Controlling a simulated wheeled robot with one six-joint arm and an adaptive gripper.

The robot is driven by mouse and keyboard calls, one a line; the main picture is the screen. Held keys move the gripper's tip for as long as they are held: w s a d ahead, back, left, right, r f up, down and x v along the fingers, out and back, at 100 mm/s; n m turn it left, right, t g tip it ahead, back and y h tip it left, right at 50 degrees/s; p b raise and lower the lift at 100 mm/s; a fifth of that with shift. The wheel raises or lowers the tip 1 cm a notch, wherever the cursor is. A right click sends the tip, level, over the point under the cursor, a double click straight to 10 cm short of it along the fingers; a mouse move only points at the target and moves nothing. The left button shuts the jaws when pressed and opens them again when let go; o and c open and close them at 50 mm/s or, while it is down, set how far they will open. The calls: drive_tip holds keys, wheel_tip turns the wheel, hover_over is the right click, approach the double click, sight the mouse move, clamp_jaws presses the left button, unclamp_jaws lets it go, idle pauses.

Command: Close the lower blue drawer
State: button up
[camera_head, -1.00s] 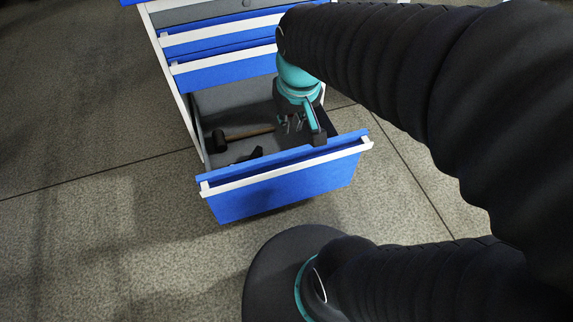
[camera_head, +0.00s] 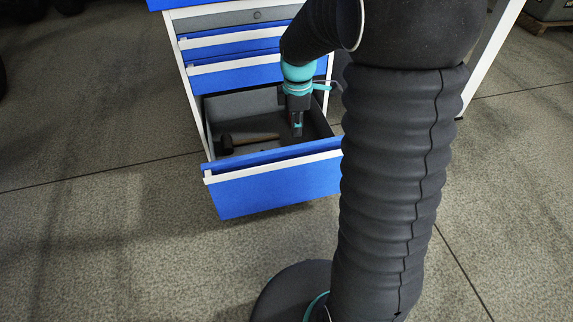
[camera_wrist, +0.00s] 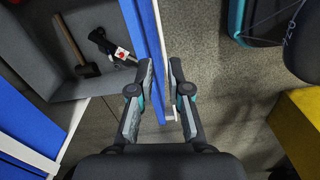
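The lower blue drawer (camera_head: 275,190) is pulled out of the cabinet. It has a blue front with a white handle strip along its top. My gripper (camera_head: 297,130) points down at the drawer, close to its front panel in the head view. In the wrist view my gripper (camera_wrist: 162,68) has its fingers apart, with the drawer's blue front edge and white strip (camera_wrist: 163,60) showing between and below them. I cannot tell whether the fingers touch the panel. My arm hides the drawer's right end in the head view.
A hammer (camera_head: 250,138) with a wooden handle lies in the drawer. A black tool with a red and white mark (camera_wrist: 112,48) lies beside it in the wrist view. Closed blue drawers (camera_head: 230,72) sit above. Floor (camera_head: 120,220) at left is clear. A yellow object (camera_wrist: 300,125) stands at right.

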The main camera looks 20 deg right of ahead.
drive_tip(key=shift+n, duration=0.8)
drive_tip(key=f, duration=0.4)
drive_tip(key=a+f, duration=0.1)
drive_tip(key=f, duration=0.4)
drive_tip(key=f+b, duration=0.1)
drive_tip(key=f, duration=0.4)
drive_tip(key=shift+a, duration=0.35)
drive_tip(key=shift+c, duration=0.3)
